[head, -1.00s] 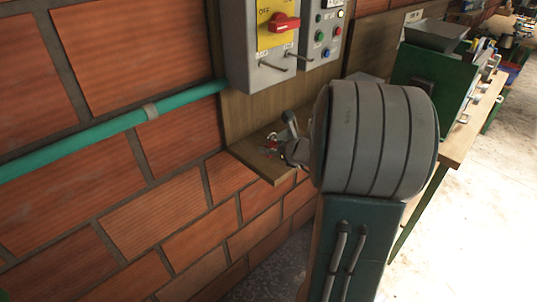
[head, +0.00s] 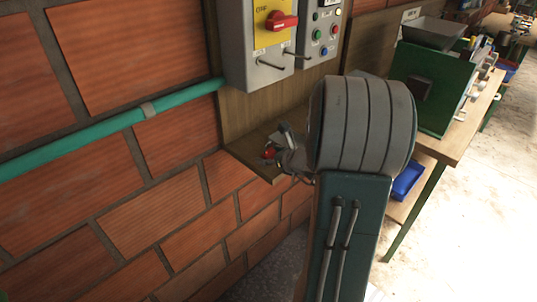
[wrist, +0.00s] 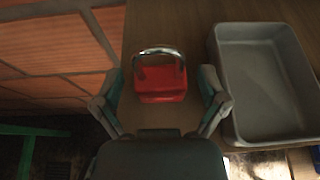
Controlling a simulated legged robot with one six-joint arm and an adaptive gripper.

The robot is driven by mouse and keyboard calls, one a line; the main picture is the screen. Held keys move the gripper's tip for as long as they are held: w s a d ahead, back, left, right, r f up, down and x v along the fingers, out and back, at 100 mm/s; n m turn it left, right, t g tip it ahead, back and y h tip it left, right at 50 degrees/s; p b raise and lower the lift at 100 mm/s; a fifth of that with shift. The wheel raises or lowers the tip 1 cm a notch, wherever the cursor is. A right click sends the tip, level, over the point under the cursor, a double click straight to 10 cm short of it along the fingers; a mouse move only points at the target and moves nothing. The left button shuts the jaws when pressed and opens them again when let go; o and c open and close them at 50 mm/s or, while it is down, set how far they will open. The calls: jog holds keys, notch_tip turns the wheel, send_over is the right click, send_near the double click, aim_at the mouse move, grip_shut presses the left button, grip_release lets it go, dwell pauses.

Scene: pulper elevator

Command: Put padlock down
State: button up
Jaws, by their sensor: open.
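A red padlock (wrist: 162,84) with a silver shackle rests on the wooden shelf (wrist: 180,18) in the wrist view. My gripper (wrist: 164,92) is open, with one finger on each side of the padlock and a visible gap at both sides. In the head view the padlock (head: 269,153) shows as a small red spot on the shelf (head: 240,150). My gripper (head: 284,148) is beside it there, partly hidden by my own arm.
A grey tray (wrist: 264,85) stands on the shelf just right of my gripper. A control box (head: 262,45) with a red switch is on the wall above. A brick wall (head: 90,220) and a teal pipe (head: 110,122) lie to the left.

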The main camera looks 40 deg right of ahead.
jog(key=shift+s+r, duration=0.15)
jog(key=a+v, duration=0.1)
jog(key=v, duration=1.1)
jog(key=a+r+n+g+y, duration=0.2)
jog(key=a+n+g+y, duration=0.35)
jog(key=a+n, duration=1.05)
jog(key=s+a+r+n+g+h, duration=0.2)
jog(key=s+a+n+h, duration=0.4)
jog(key=a+n, duration=0.5)
jog(key=s+r+n, duration=0.1)
jog(key=s+n, duration=0.1)
jog(key=n, duration=0.6)
jog(key=shift+s+r, duration=0.25)
jog(key=shift+a+g, duration=0.15)
jog(key=shift+g, duration=0.1)
